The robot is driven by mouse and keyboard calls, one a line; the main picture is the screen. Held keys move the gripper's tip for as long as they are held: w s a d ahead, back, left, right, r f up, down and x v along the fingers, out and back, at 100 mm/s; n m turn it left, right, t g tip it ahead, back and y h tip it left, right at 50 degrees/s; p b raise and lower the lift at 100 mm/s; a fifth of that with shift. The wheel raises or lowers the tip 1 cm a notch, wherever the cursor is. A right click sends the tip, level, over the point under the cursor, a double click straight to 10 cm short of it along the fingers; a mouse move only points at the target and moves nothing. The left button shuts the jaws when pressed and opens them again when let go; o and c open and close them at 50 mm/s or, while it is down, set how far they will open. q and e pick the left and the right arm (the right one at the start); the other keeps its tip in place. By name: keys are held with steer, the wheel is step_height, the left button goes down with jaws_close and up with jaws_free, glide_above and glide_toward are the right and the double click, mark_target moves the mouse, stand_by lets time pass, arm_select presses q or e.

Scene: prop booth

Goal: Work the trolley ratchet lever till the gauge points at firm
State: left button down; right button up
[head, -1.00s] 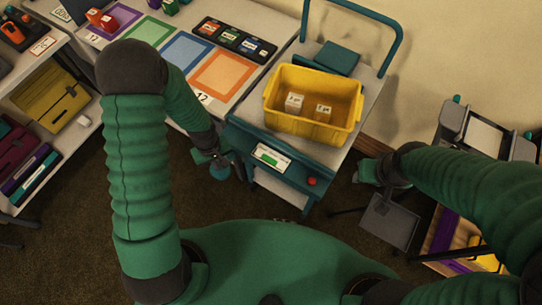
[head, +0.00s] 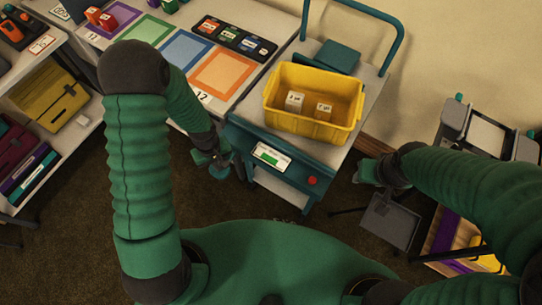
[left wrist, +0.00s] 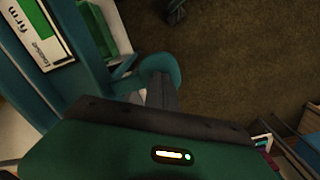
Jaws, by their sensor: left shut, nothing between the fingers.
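The trolley (head: 352,146) has a grey top and a teal front. Its gauge (head: 271,156), a white plate with a green patch, is on the front. In the left wrist view the gauge (left wrist: 32,32) shows the words "firm" and "loose"; I cannot make out its pointer. A teal rounded piece, apparently the ratchet lever's end (left wrist: 160,66), is just beyond my left gripper's fingers. My left gripper (head: 222,166) is shut and empty beside the trolley's front left; I cannot tell if it touches the lever. My right gripper (head: 364,172) is right of the trolley, its jaws unclear.
A yellow bin (head: 312,122) with two small boxes stands on the trolley. A red knob (head: 313,181) is on its front right. A table with coloured mats (head: 223,72) stands behind left, shelves (head: 90,125) at far left. A stand (head: 480,135) is at right.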

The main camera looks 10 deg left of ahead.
arm_select(q)
steer(key=shift+f+b, duration=1.35)
steer(key=shift+f, duration=0.7)
step_height(320, 180, up, 10)
steer(key=p, duration=0.8)
steer(key=shift+f, duration=0.3)
step_height(320, 180, down, 3)
steer(key=m+b, duration=0.1)
steer(key=m, duration=0.5)
steer(key=shift+f+b, duration=0.2)
steer(key=shift+b, duration=0.15)
steer(key=shift+f, duration=0.3)
